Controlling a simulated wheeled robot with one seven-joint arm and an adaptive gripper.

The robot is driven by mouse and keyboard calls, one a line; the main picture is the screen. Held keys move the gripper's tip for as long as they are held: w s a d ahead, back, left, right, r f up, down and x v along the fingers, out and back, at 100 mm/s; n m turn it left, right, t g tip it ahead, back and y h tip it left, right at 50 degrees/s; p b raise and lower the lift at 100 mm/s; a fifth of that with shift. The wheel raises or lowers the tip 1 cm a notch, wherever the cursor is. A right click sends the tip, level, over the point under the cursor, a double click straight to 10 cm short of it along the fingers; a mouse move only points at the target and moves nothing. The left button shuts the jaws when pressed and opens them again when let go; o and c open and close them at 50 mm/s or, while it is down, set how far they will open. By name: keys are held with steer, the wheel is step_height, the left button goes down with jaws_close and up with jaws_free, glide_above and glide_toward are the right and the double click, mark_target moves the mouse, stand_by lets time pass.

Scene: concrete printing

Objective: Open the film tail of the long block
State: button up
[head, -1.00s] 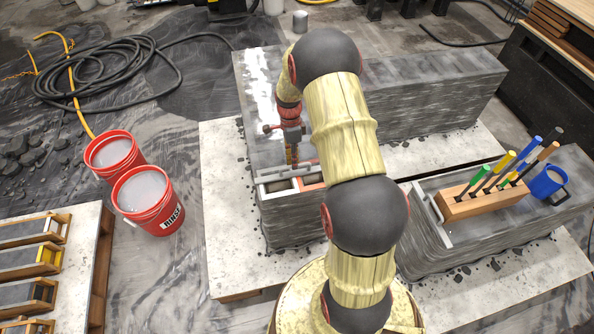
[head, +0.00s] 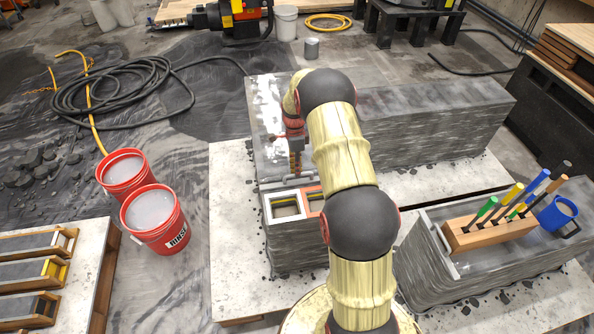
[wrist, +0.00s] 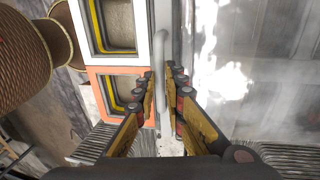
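A grey bar (head: 268,186) with a raised handle lies across the top near the block's close end. In the wrist view the handle (wrist: 161,45) passes between my fingers, which sit close against both sides of it. My gripper (wrist: 161,78) appears shut on this handle; it also shows in the head view (head: 295,166). Next to the bar, a white frame (wrist: 78,25) and an orange frame (wrist: 97,72) with yellow-lined pockets are uncovered.
A shorter block (head: 435,280) at right bears a wooden tool holder (head: 490,232) and a blue mug (head: 557,213). Two red buckets (head: 157,225) stand on the left floor, near a coiled black hose (head: 120,90). Trays lie on a slab at lower left.

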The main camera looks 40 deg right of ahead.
steer(key=o, duration=0.4)
steer(key=r, duration=0.4)
steer(key=w+r, duration=0.1)
steer(key=r, duration=0.2)
steer(key=w+d+r, duration=0.1)
steer(key=r, duration=0.3)
steer(key=shift+r, duration=0.35)
